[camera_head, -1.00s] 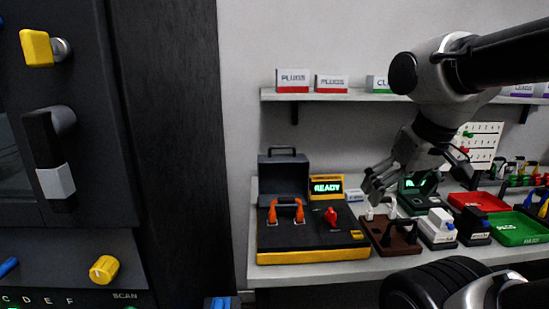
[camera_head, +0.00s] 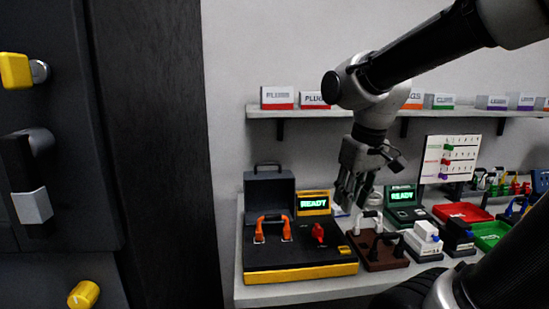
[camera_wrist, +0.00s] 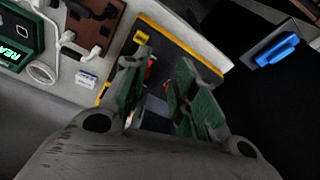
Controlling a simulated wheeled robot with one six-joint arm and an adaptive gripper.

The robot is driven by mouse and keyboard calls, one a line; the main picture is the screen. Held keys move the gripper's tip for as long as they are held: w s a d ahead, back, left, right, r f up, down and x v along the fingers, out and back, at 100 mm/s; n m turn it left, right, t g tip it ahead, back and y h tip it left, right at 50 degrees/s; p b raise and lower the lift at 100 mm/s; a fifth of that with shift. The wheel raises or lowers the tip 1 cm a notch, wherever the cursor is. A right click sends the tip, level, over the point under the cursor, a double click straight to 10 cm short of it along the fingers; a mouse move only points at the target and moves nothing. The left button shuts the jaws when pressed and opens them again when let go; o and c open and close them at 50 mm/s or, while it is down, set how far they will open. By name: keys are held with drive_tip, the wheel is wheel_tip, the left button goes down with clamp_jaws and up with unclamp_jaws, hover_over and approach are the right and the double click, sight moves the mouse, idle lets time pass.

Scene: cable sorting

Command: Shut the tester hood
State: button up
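The tester (camera_head: 300,262) is a black case with a yellow front edge on the bench. Its dark grey hood (camera_head: 270,190) stands upright and open at the back left, with a handle on its top edge. An orange two-ended cable (camera_head: 273,228) and a red knob (camera_head: 318,233) are on the tester's top. My gripper (camera_head: 352,200) points down, right of that screen and apart from the hood. In the wrist view its fingers (camera_wrist: 160,100) are spread with nothing held; the tester (camera_wrist: 180,45) lies beyond them.
Right of the tester are a brown block (camera_head: 382,258) with a white and a black cable, a green READY device (camera_head: 403,208), a red tray (camera_head: 462,211) and a green tray (camera_head: 490,234). A shelf (camera_head: 390,112) with boxes runs above. A dark cabinet (camera_head: 150,150) stands left.

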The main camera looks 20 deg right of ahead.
drive_tip(key=shift+m+h, duration=0.3)
drive_tip(key=w+a+r, duration=0.1)
drive_tip(key=w+a, duration=0.1)
drive_tip(key=w, duration=0.5)
drive_tip(key=w+a+r, duration=0.1)
drive_tip(key=w+a, duration=0.1)
drive_tip(key=w, duration=0.6)
drive_tip(key=w+a+r, duration=0.1)
drive_tip(key=w+a, duration=0.1)
drive_tip(key=w, duration=0.5)
drive_tip(key=shift+w+a+r, duration=0.15)
drive_tip(key=shift+w+r, duration=0.1)
drive_tip(key=shift+w, duration=0.05)
clamp_jaws()
drive_tip(key=w+r+m+t, duration=0.25)
drive_tip(key=w+r, duration=0.25)
drive_tip(key=w, duration=0.3)
hover_over(276, 171)
drive_tip(key=f, duration=0.8)
drive_tip(key=shift+w, duration=0.25)
drive_tip(key=shift+s, duration=0.1)
